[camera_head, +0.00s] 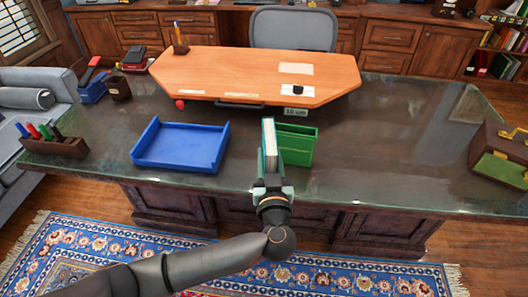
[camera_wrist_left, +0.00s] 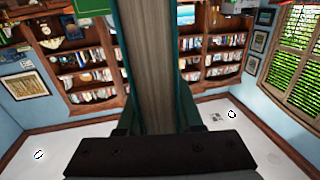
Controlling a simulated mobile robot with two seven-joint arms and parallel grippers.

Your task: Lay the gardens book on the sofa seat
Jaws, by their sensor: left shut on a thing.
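A book (camera_head: 269,142) with green covers and pale pages stands upright in my left gripper (camera_head: 272,188), above the near side of the glass-topped desk. In the left wrist view the book (camera_wrist_left: 152,60) fills the middle, page edges towards the camera, between the fingers of the left gripper (camera_wrist_left: 155,122). Its title cannot be read, so I cannot tell whether it is the gardens book. The grey sofa (camera_head: 35,78) stands at the left edge, with a bolster on it. Its seat is partly cut off and partly behind the desk. My right gripper is not in view.
The glass-topped desk (camera_head: 400,150) lies between the book and the office chair. A green file holder (camera_head: 297,146) is close to the book's right. A blue tray (camera_head: 180,147) and a pen holder (camera_head: 55,147) are to the left. A wooden box (camera_head: 499,155) stands far right.

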